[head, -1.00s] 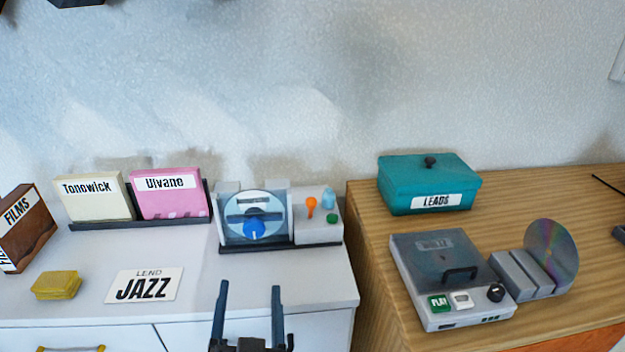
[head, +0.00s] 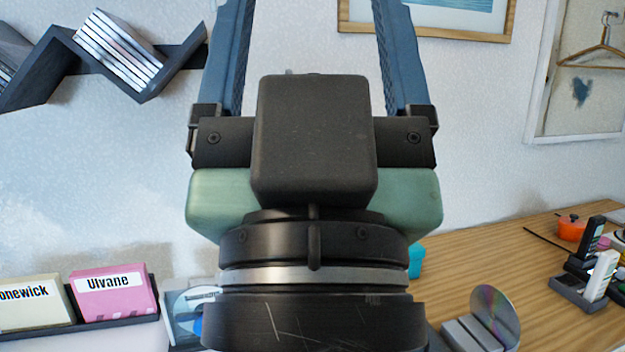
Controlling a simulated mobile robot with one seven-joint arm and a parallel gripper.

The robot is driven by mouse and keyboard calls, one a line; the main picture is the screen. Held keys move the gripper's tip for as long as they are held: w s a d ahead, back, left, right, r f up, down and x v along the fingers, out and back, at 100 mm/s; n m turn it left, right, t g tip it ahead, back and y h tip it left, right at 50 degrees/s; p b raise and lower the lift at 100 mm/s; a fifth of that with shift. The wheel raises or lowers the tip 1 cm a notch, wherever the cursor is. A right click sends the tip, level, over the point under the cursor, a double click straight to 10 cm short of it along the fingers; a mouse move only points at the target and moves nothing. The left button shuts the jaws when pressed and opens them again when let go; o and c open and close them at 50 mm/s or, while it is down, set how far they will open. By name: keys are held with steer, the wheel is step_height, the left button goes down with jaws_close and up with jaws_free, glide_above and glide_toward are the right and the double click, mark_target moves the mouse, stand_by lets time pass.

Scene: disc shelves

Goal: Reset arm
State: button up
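My gripper (head: 312,60) fills the middle of the head view, close to the camera and pointing up. Its two blue fingers stand wide apart, with only wall between them in the part I can see. Their tips are cut off by the top edge. My gripper and wrist hide much of the wall and the furniture behind, including most of the teal box, of which a small corner (head: 416,261) shows.
A dark zigzag shelf (head: 60,65) holds discs above. The wooden top (head: 462,262) carries a disc stand (head: 480,330) and an orange pot (head: 571,228). A picture frame (head: 430,28) hangs behind.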

step_height(320, 180, up, 16)
steer(key=p, duration=1.4)
steer(key=shift+a, duration=0.1)
